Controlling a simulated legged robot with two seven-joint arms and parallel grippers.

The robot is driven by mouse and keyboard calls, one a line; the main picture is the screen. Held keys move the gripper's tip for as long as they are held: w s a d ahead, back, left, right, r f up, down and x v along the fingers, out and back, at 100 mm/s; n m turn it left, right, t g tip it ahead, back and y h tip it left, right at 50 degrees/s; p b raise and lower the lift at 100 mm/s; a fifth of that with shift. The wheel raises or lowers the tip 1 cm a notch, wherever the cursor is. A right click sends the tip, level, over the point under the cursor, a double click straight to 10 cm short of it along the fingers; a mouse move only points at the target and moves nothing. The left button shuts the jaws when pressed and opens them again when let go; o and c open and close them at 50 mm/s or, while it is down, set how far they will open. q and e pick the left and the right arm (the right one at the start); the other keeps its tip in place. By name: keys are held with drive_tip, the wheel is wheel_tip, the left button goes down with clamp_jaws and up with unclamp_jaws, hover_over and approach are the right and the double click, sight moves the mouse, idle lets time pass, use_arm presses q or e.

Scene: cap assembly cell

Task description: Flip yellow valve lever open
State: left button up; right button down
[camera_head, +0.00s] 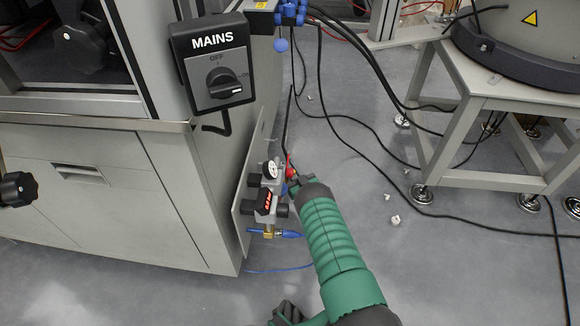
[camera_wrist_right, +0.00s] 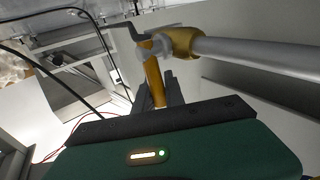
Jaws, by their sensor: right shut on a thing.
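In the right wrist view, a yellow lever (camera_wrist_right: 153,77) runs up from between my right gripper's dark fingers (camera_wrist_right: 157,93) to a grey pivot. The fingers are shut on it. A brass-coloured fitting (camera_wrist_right: 182,43) and a grey pipe (camera_wrist_right: 255,55) adjoin the pivot. In the head view, my right gripper (camera_head: 292,186) is at the right side of the valve and gauge assembly (camera_head: 268,190) on the cabinet's side. My gripper and wrist hide the yellow lever there. A red part (camera_head: 290,166) shows just above the gripper.
The grey cabinet (camera_head: 110,200) with its MAINS switch (camera_head: 217,70) stands at left. A round gauge (camera_head: 270,169) and blue tubing (camera_head: 262,232) are close to the gripper. Black cables (camera_head: 350,140) cross the floor. A metal stand (camera_head: 480,178) is at right. Small white pieces lie on the floor.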

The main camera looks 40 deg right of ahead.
drive_tip(key=shift+s+a+n+t+y, duration=0.1)
drive_tip(key=shift+s+a+n+t, duration=0.3)
drive_tip(key=shift+n+t, duration=0.4)
drive_tip(key=shift+s+a+n+t+y, duration=0.1)
drive_tip(key=shift+s+a+n+t, duration=0.25)
drive_tip(key=shift+n+t, duration=0.45)
drive_tip(key=shift+s+a+n+t+y, duration=0.1)
drive_tip(key=shift+s+a+n+t, duration=0.15)
drive_tip(key=shift+a+n+t, duration=0.35)
drive_tip(key=shift+d+t, duration=0.1)
drive_tip(key=shift+t, duration=0.2)
drive_tip(key=c, duration=1.4)
unclamp_jaws()
drive_tip(key=shift+w+d+r, duration=0.1)
